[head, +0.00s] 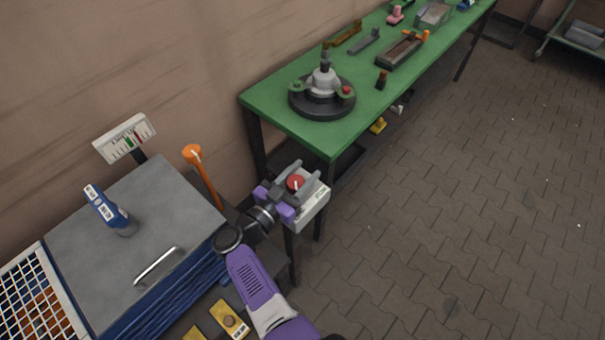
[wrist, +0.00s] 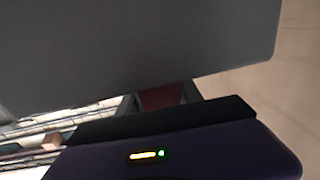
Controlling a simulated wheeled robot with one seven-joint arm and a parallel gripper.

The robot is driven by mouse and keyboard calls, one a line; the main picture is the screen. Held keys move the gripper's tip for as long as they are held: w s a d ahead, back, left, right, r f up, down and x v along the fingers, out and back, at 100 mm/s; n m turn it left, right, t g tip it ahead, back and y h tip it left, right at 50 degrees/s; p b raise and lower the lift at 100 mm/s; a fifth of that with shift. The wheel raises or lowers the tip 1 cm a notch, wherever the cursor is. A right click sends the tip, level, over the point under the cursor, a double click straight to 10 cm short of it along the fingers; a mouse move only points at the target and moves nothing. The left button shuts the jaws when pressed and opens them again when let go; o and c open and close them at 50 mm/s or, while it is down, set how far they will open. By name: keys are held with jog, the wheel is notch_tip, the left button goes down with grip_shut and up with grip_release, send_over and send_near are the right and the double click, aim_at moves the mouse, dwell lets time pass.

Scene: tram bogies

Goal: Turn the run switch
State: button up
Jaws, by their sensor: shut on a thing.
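The run switch (head: 295,182) is a round red knob with a pale mark, on the face of a white box (head: 313,208) at the near corner of the green table. My gripper (head: 294,185) is at the box, its grey fingers on both sides of the knob and shut on it. In the wrist view a dark red patch of the run switch (wrist: 161,97) shows beyond the dark finger edge. Most of the knob is hidden there. A large grey surface fills the top of that view.
A green table (head: 290,105) holds a round black fixture (head: 322,105) and several small parts. At left stands a grey-topped blue cabinet (head: 115,245) with a blue bottle (head: 107,208). An orange-headed lever (head: 195,158) rises beside it. The paved floor (head: 470,200) at right is mostly clear.

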aim_at(289, 188)
jog(key=shift+a+r, duration=0.1)
jog(key=o, duration=1.4)
jog(key=shift+c, duration=0.2)
jog(key=shift+s, duration=0.1)
jog(key=shift+v, duration=3.85)
